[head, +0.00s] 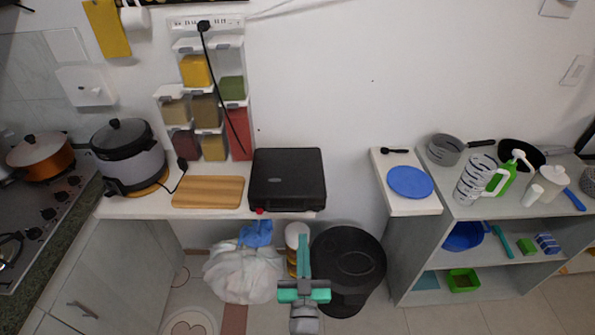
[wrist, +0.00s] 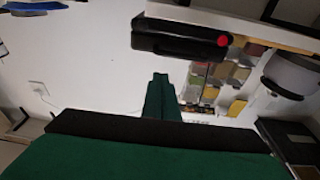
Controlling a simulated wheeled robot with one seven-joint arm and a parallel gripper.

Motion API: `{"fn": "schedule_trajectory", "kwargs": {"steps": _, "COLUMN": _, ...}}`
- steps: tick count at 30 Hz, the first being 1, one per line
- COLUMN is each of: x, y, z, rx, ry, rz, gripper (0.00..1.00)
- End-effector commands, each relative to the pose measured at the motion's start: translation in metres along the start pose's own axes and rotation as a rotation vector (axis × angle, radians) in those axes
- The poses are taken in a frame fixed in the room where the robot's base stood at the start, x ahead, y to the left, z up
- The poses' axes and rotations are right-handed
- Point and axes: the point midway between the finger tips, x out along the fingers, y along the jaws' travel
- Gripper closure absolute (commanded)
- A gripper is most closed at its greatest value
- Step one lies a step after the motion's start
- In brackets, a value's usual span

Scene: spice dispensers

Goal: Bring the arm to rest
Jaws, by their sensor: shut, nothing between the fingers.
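My gripper (head: 303,240) is in the lower middle of the head view, in front of the counter edge and beside the black bin. Its teal fingers are together and nothing is between them. In the wrist view the dark green fingers of my gripper (wrist: 158,78) also meet, with no object held. The wall-mounted spice dispensers (head: 205,110) are up and to the left, apart from my gripper. They also show in the wrist view (wrist: 215,75), where the picture is upside down.
A black case (head: 287,180), a cutting board (head: 208,192) and a rice cooker (head: 128,158) stand on the counter. A black bin (head: 350,262) and a white bag (head: 243,273) are on the floor. A grey shelf (head: 415,265) stands at the right.

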Motion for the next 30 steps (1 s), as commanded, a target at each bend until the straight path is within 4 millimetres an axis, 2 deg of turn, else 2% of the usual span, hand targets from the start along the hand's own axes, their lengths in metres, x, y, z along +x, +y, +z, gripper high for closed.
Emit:
{"fn": "schedule_trajectory", "kwargs": {"steps": 5, "x": -0.003, "y": -0.005, "z": 0.002, "rx": 0.002, "ry": -0.004, "rz": -0.008, "gripper": 1.00}}
{"fn": "schedule_trajectory", "kwargs": {"steps": 8, "x": -0.019, "y": -0.007, "z": 0.008, "rx": 0.002, "ry": -0.022, "rz": -0.008, "gripper": 1.00}}
{"fn": "schedule_trajectory", "kwargs": {"steps": 11, "x": -0.048, "y": -0.005, "z": 0.018, "rx": -0.002, "ry": -0.056, "rz": 0.000, "gripper": 1.00}}
{"fn": "schedule_trajectory", "kwargs": {"steps": 18, "x": -0.138, "y": -0.003, "z": 0.035, "rx": -0.010, "ry": -0.153, "rz": 0.017, "gripper": 1.00}}
{"fn": "schedule_trajectory", "kwargs": {"steps": 23, "x": -0.194, "y": -0.005, "z": 0.035, "rx": -0.013, "ry": -0.214, "rz": 0.020, "gripper": 1.00}}
{"fn": "schedule_trajectory", "kwargs": {"steps": 30, "x": -0.271, "y": -0.012, "z": 0.022, "rx": -0.012, "ry": -0.302, "rz": 0.011, "gripper": 1.00}}
